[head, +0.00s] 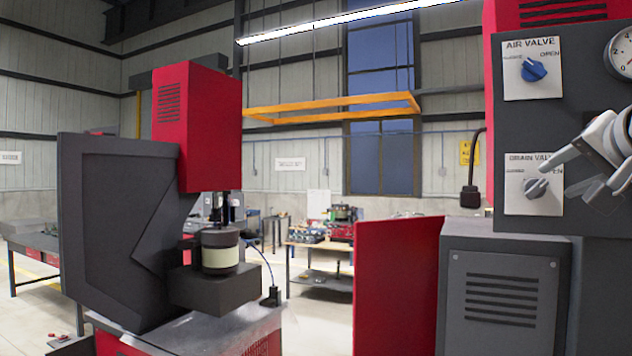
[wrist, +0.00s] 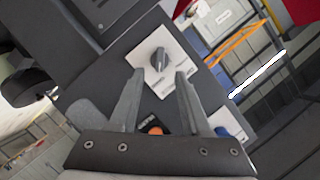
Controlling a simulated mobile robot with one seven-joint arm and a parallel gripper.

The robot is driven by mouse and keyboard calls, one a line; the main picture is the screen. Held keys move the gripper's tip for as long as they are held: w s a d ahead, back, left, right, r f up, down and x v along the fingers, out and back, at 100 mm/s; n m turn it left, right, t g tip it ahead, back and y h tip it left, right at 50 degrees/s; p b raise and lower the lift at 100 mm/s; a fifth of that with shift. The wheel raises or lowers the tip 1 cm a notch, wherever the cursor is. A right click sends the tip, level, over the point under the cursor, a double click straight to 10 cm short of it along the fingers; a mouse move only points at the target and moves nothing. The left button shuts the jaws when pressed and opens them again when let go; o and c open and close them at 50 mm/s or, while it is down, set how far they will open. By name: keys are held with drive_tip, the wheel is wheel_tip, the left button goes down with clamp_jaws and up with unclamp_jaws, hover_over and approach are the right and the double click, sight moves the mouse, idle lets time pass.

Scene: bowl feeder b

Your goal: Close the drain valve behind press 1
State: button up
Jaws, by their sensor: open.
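The drain valve is a grey knob (head: 536,188) on a white plate labelled "DRAIN VALVE", low on the dark panel at the right in the head view. Its ridge slants from lower left to upper right; which end is the pointer is not clear. "OPEN" is partly visible at the plate's right, partly behind my gripper. My gripper (head: 559,182) is open, with its fingers pointing at the knob from the right. In the wrist view, the knob (wrist: 161,60) lies just beyond the tips of my gripper (wrist: 160,72), roughly centred between them. It appears apart from both fingers.
The air valve, a blue knob (head: 533,69), sits above on the same panel, with a gauge (head: 621,52) to its right. A grey vented cabinet (head: 500,300) stands below. A red panel (head: 396,285) and a red-and-grey press (head: 195,125) are to the left.

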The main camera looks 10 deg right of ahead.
sight(539, 188)
drive_tip(key=x, duration=0.6)
drive_tip(key=shift+w, duration=0.1)
drive_tip(key=shift+c, duration=0.3)
clamp_jaws()
